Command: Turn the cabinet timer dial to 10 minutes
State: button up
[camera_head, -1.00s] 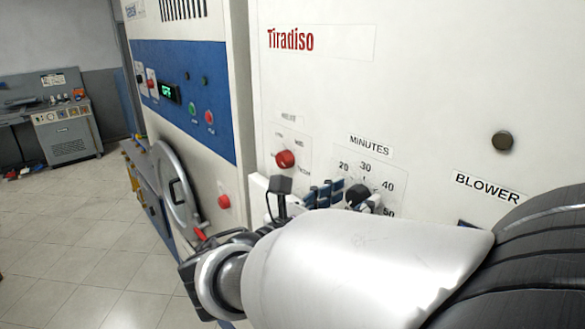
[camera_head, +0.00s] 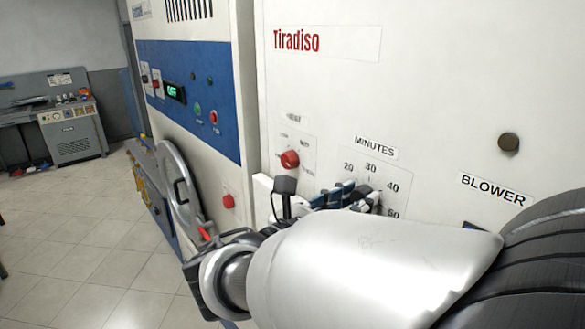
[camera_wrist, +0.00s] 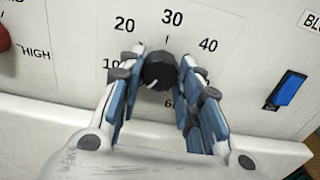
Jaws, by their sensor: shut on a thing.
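The timer dial is a black round knob (camera_wrist: 157,71) on the cabinet's white MINUTES panel (camera_head: 371,166). In the wrist view the numbers 10, 20, 30 and 40 show around it, and a 60 is partly hidden below. A short white mark on the knob points down and slightly left, below the 10. My gripper (camera_wrist: 162,64) is shut on the knob, with one blue-and-grey finger on each side. In the head view my gripper (camera_head: 362,196) covers the dial, so its mark is hidden there.
A red knob (camera_head: 289,159) sits left of the dial panel. A BLOWER label (camera_head: 494,189) is to the right, with a blue switch (camera_wrist: 289,87) below it. A white ledge (camera_wrist: 40,122) juts out beneath the dial. A blue-and-white machine (camera_head: 205,110) stands at the left.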

jog(key=shift+m+b, duration=3.9)
jog(key=shift+m, duration=1)
jog(key=o, duration=1.1)
